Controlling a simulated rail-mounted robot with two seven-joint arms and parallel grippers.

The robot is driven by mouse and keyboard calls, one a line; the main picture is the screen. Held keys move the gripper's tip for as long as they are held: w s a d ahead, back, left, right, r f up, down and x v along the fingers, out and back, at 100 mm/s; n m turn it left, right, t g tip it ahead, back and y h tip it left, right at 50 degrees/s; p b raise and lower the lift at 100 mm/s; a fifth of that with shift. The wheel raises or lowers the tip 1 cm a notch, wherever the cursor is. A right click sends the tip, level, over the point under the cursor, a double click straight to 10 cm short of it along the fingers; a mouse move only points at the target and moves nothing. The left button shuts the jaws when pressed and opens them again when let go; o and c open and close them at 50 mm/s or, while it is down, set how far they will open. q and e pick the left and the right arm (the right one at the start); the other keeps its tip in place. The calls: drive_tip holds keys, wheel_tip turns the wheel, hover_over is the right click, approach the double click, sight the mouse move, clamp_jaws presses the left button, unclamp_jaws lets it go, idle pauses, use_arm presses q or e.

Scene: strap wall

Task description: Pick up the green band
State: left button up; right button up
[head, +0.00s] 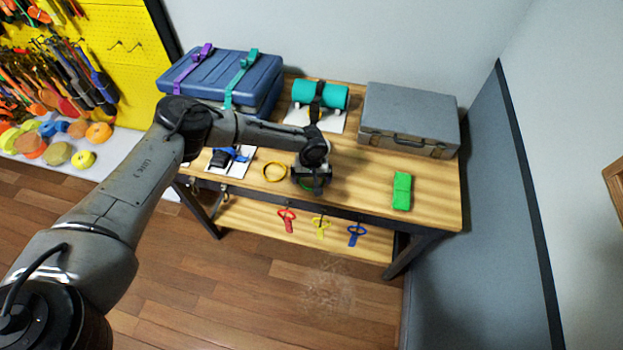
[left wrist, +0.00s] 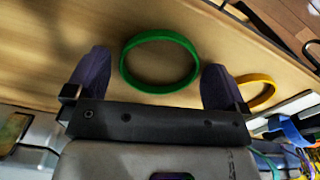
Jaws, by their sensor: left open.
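The green band (left wrist: 160,62) is a round ring lying on the wooden table. In the left wrist view it lies between the two spread fingers of my left gripper (left wrist: 156,82), and I see no finger closed on it. In the head view only a small part of the green band (head: 308,185) shows under my left gripper (head: 310,184), which hides the rest. My left gripper is open and empty, pointing down over the table near its front edge. My right gripper is not in view.
A yellow ring (head: 274,172) lies just left of the green band. A green folded cloth-like bundle (head: 402,191) lies to the right. A grey case (head: 409,121), a teal roll (head: 320,95) and a blue case (head: 222,78) stand at the back. Several coloured straps hang below the front edge.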

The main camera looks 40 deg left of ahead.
use_arm(q)
drive_tip(key=c, duration=0.8)
drive_tip(key=shift+o, duration=0.2)
